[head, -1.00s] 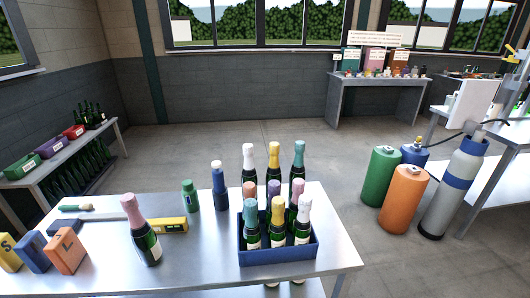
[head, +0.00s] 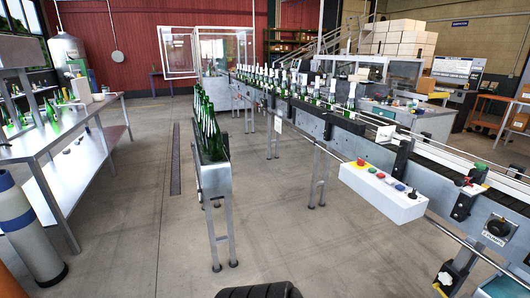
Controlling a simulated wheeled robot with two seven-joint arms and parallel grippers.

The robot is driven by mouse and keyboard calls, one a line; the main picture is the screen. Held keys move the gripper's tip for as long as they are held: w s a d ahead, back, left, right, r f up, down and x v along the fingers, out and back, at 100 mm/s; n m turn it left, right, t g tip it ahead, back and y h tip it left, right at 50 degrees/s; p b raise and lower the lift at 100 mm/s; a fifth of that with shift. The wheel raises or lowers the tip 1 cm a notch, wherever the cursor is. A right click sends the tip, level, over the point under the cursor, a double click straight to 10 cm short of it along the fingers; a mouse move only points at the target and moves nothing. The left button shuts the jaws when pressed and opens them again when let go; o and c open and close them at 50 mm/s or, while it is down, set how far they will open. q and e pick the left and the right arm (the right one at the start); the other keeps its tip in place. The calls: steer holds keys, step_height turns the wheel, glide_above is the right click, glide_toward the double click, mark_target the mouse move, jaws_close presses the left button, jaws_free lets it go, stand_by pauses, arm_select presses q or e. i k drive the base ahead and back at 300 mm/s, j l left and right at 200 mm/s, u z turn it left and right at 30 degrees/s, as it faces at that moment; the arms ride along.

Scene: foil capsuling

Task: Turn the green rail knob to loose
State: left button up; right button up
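A conveyor (head: 345,118) with a line of bottles runs from the right foreground toward the back. A small green part (head: 479,166), which looks like a knob, sits on a black bracket at the conveyor's near rail on the right. A small red part (head: 467,181) is just below it on the bracket. The green part is too small to tell whether it is tight or loose.
A white control box (head: 383,192) with several coloured buttons juts from the conveyor's near side. A narrow metal stand (head: 214,180) with green bottles stands mid-floor. A metal table (head: 75,145) is on the left. The floor between is mostly clear.

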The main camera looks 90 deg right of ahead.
mark_target(479, 166)
steer(key=z, duration=4.1)
